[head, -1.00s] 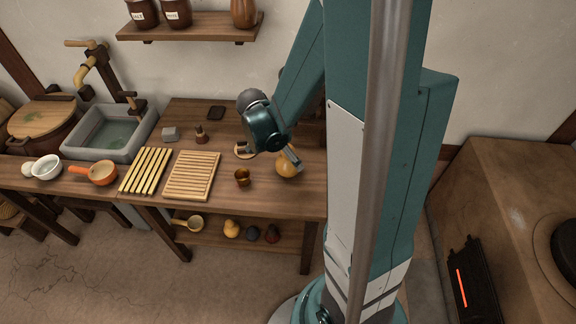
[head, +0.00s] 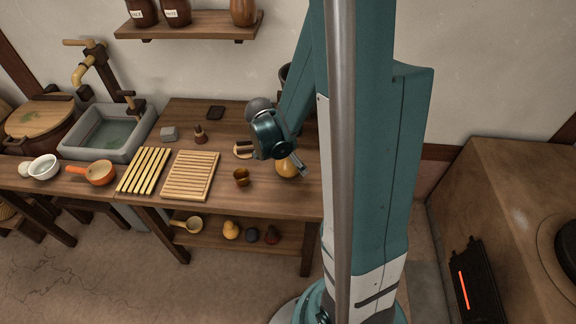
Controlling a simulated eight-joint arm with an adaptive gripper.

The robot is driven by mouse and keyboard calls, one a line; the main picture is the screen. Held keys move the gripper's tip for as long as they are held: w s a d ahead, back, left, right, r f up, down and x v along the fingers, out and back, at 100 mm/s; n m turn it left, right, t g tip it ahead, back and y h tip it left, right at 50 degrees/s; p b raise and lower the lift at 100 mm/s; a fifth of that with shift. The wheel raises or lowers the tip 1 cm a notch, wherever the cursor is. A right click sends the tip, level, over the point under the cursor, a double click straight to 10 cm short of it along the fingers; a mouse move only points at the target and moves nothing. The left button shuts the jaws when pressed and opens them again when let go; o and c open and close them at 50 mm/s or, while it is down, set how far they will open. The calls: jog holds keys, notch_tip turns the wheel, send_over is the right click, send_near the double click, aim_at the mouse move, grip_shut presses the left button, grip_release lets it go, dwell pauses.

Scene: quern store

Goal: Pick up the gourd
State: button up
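A yellow-brown gourd (head: 286,168) stands on the wooden table near its right end, its upper part partly hidden by my gripper. My gripper (head: 301,168) points down at the gourd's right side, with a grey finger showing beside it. The arm's wrist covers the rest of the gripper, so I cannot tell whether the fingers are open or shut on the gourd. Another yellow gourd-shaped thing (head: 231,230) lies on the shelf under the table.
A small brown cup (head: 241,177) stands just left of the gourd. Slatted wooden racks (head: 191,175), an orange pan (head: 100,173) and a white bowl (head: 44,167) lie further left. A stone sink (head: 76,150) is at the back left. A stove (head: 500,200) stands at the right.

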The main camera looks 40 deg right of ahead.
dwell(0.3)
jog(key=c, duration=1.1)
jog(key=shift+r, duration=0.15)
jog(key=shift+r+p, duration=1.5)
jog(key=shift+r, duration=3.35)
